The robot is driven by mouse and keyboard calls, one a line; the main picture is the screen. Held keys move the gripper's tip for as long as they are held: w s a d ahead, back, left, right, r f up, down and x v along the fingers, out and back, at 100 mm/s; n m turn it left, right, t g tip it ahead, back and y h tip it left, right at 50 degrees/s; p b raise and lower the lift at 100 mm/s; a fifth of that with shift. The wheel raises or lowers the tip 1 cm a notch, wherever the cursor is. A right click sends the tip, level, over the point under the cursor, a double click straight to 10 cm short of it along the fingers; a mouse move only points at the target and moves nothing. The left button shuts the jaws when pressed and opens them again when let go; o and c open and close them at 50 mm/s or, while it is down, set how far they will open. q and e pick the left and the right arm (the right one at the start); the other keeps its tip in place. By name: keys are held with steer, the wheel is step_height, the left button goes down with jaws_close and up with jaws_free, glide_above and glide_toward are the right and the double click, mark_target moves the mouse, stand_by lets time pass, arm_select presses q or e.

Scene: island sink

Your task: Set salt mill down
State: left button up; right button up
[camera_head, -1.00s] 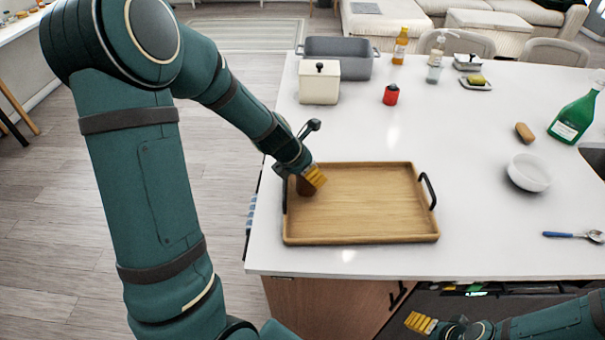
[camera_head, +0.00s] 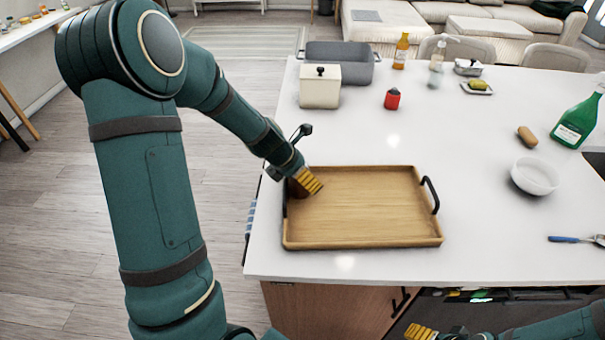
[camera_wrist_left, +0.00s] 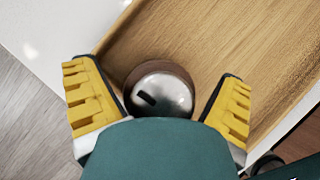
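The salt mill, brown with a round metal top (camera_wrist_left: 165,92), stands on the left end of the wooden tray (camera_head: 365,208). In the head view only a bit of its brown body (camera_head: 297,189) shows beside the fingers. My left gripper (camera_head: 306,182) is at the mill. In the left wrist view its yellow fingers (camera_wrist_left: 160,100) are spread on both sides of the mill, with a gap showing on the right side. The mill's base is hidden. My right gripper (camera_head: 421,333) is at the bottom edge, partly cut off, away from the tray.
A white canister (camera_head: 319,87), grey bin (camera_head: 345,62) and red shaker (camera_head: 392,99) stand behind the tray. A white bowl (camera_head: 534,176), green bottle (camera_head: 578,120) and blue-handled spoon (camera_head: 570,239) are at right. The tray's middle and right are empty.

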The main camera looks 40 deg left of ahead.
arm_select(q)
steer(key=shift+r, duration=0.25)
steer(key=p+v, duration=0.5)
steer(key=v, duration=0.5)
steer(key=shift+r, duration=0.25)
steer(key=shift+s+a+r+p, duration=0.15)
steer(key=shift+s+r+p, duration=0.15)
steer(key=shift+s+r, duration=0.25)
steer(key=shift+f, duration=0.1)
